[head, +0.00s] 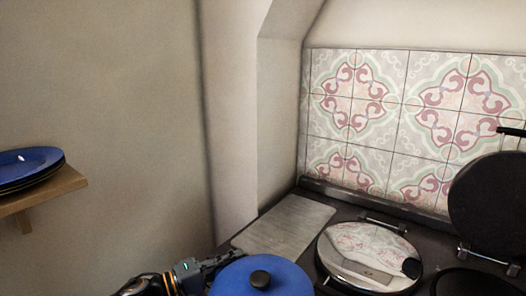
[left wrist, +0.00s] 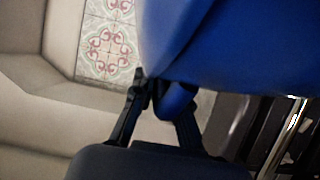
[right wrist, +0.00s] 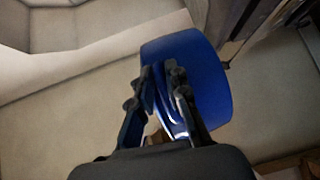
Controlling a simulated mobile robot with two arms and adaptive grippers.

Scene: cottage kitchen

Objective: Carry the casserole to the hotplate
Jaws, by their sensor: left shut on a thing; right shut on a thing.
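The blue casserole (head: 285,276) with its lid and black knob is at the bottom centre of the head view, cut off by the lower edge. My left gripper (head: 218,265) is at its left side. In the left wrist view the left gripper (left wrist: 160,92) is shut on a blue loop handle of the casserole (left wrist: 230,45). In the right wrist view my right gripper (right wrist: 165,78) is shut on the opposite handle, against the casserole body (right wrist: 208,85). The right gripper is out of the head view. The dark round hotplate (head: 474,284) is at lower right, partly cut off, beneath a raised black lid (head: 489,207).
A closed, shiny round lid (head: 362,262) stands between the casserole and the open hotplate. A bare grey panel (head: 285,224) lies on the range's left part. The tiled wall (head: 400,125) is behind. Blue plates (head: 28,166) sit on a wooden shelf (head: 45,194) at left.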

